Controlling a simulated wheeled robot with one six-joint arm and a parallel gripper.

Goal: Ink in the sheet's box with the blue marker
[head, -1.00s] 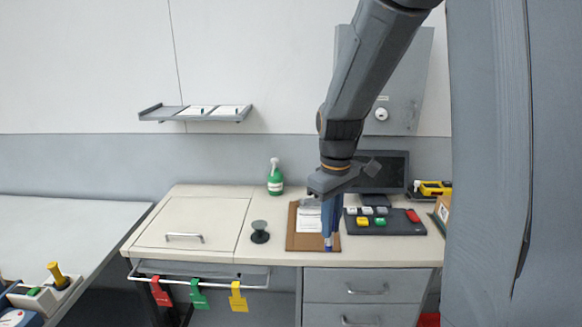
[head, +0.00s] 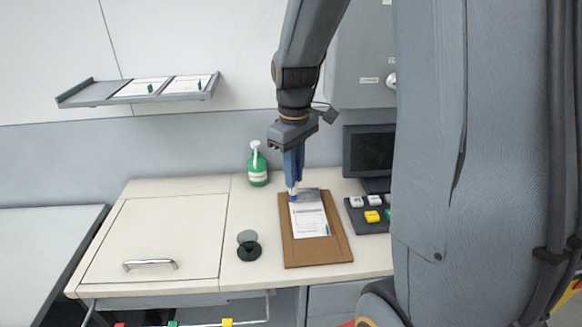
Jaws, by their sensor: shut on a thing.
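My gripper (head: 293,178) points down over the upper left part of a brown clipboard (head: 333,254). It is shut on the blue marker (head: 293,196); only the marker's low end shows below the fingers. A white printed sheet (head: 308,225) lies on the clipboard under a grey clip (head: 309,195). The marker's end is close to the sheet's top left corner and the clip; I cannot tell whether it touches. The sheet's box is too small to make out. A small dark green mark shows at the sheet's lower right.
A green pump bottle (head: 258,167) stands behind the clipboard, and a dark round stamp-like object (head: 248,246) stands to its left. A button panel (head: 355,214) and a monitor (head: 368,152) are at the right. A wall shelf (head: 88,93) holds sheets. The left desktop is clear.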

